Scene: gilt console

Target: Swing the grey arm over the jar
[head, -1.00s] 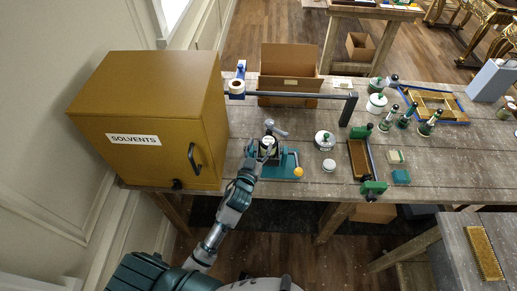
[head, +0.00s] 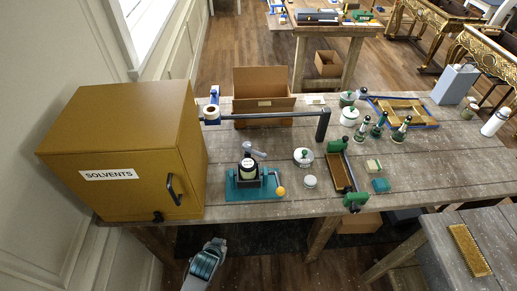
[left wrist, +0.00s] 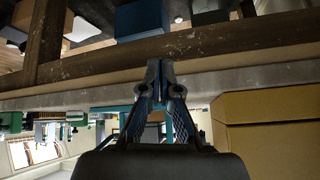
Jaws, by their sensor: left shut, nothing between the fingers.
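An orange ball (head: 280,191) is at the fixture's front right corner. My left gripper (left wrist: 160,68) is shut and empty in the left wrist view, near the bench's front edge. In the head view, part of my left arm (head: 204,266) shows below the bench front, clear of the jar. My right gripper is not in view.
A yellow solvents cabinet (head: 125,150) stands left of the fixture. A long dark bar (head: 268,116) with a tape roll (head: 211,114) runs behind it. A white lidded pot (head: 303,157) and small round tin (head: 310,182) stand to the right. An open cardboard box (head: 264,92) is at the back.

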